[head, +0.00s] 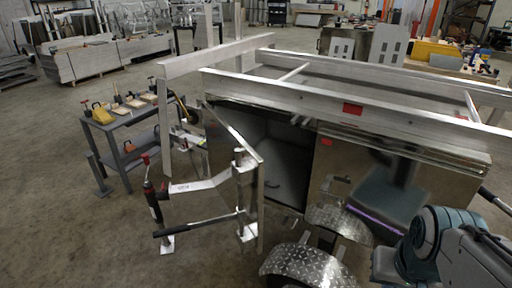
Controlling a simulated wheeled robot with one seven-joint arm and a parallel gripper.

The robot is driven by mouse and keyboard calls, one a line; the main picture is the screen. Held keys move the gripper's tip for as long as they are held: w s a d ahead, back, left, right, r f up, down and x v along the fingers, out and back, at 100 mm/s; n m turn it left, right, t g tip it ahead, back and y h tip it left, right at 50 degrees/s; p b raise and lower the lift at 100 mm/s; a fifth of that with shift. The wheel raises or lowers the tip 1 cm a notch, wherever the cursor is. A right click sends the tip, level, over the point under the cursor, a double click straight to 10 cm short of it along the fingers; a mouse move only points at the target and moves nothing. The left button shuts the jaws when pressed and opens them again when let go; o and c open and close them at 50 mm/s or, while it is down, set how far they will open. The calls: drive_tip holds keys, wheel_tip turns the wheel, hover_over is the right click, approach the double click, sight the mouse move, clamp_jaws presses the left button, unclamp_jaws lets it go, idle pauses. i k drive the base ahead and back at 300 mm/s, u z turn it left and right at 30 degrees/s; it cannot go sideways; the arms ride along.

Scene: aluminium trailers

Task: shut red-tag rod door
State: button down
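A metal door (222,145) stands swung open at the left front of the aluminium trailer body, seen nearly edge-on. Beside its free edge is an upright rod (240,195) with metal brackets and bars reaching left. I cannot tell which of these are fixed to the door. The dark compartment opening (284,155) shows to the right of the door. A red tag (326,142) is on the closed panel (345,165) right of the opening. Another red tag (352,109) is on the upper rail. My arm shows at the lower right; I cannot make out my gripper.
A red-handled clamp (152,200) stands left of the rod. A tool bench (130,125) is behind it. Chequer-plate fenders (305,265) are low in front of the trailer. A yellow box (433,49) is at the back right. Floor at the lower left is clear.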

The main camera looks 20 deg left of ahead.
sight(237, 171)
drive_tip(key=u, duration=1.45)
drive_tip(key=k, duration=0.7)
drive_tip(key=z, duration=1.2)
drive_tip(key=i, duration=0.5)
